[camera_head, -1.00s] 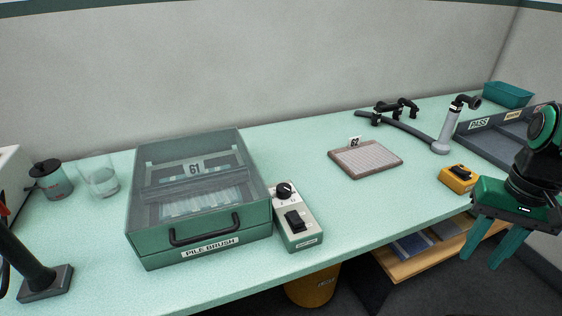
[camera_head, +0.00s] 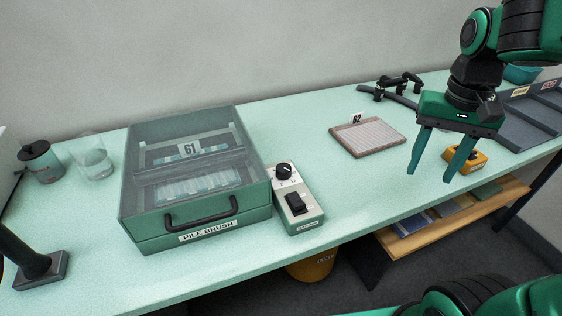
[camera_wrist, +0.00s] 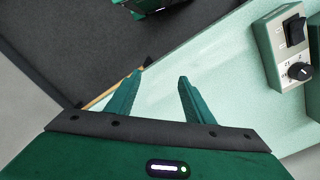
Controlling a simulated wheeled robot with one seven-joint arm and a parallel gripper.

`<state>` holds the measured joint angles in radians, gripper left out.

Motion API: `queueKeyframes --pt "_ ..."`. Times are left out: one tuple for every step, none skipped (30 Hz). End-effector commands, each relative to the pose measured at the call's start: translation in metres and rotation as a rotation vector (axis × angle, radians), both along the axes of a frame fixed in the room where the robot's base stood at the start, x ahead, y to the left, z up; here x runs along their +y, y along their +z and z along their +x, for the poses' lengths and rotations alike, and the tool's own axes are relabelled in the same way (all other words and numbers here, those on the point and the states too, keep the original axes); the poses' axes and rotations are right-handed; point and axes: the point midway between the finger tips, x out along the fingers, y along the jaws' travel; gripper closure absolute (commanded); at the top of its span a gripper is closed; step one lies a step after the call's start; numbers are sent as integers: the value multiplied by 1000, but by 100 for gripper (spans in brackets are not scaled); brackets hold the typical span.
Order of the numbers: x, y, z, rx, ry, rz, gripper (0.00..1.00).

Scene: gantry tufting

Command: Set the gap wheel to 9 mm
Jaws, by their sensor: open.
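The gap wheel looks to be the black round knob (camera_head: 283,170) on the upper part of a small grey-and-green control box (camera_head: 306,217), beside the pile brush machine. Its scale marks are too small to read. A black rocker switch (camera_head: 296,203) sits below the knob. The wrist view also shows the knob (camera_wrist: 299,71) and the switch (camera_wrist: 295,30) at the upper right. My gripper (camera_head: 436,172) is open and empty, its fingers pointing down above the right part of the table, well right of the box. The wrist view shows the fingers (camera_wrist: 158,90) apart with nothing between them.
The PILE BRUSH machine (camera_head: 140,215), with a clear lid and sample 61, stands left of the box. A yellow device (camera_head: 478,162) and grey trays (camera_head: 520,125) are at right. The table between box and tile is clear.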

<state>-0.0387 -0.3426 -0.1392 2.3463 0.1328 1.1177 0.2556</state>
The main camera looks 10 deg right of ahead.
Motion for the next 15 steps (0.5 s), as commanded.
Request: queueKeyframes --pt "27 8 24 1 40 -3 52" --pt "42 13 36 -1 53 -4 52" --pt "63 18 49 -1 71 -5 52" --pt "81 22 59 -1 85 -4 52" --pt "98 26 68 -2 99 -4 52" --pt "123 30 78 -2 118 -4 52" --pt "141 34 84 -3 130 -2 52" --pt "159 36 89 -3 143 -1 52" --pt "182 39 94 -3 159 1 52" --pt "198 42 96 -3 169 2 52" --pt "213 43 98 -1 178 3 52" --pt "232 45 99 -1 190 5 52" --pt "244 46 100 -1 198 6 52" --pt "255 48 100 0 205 8 52" --pt "268 49 100 0 211 10 52"
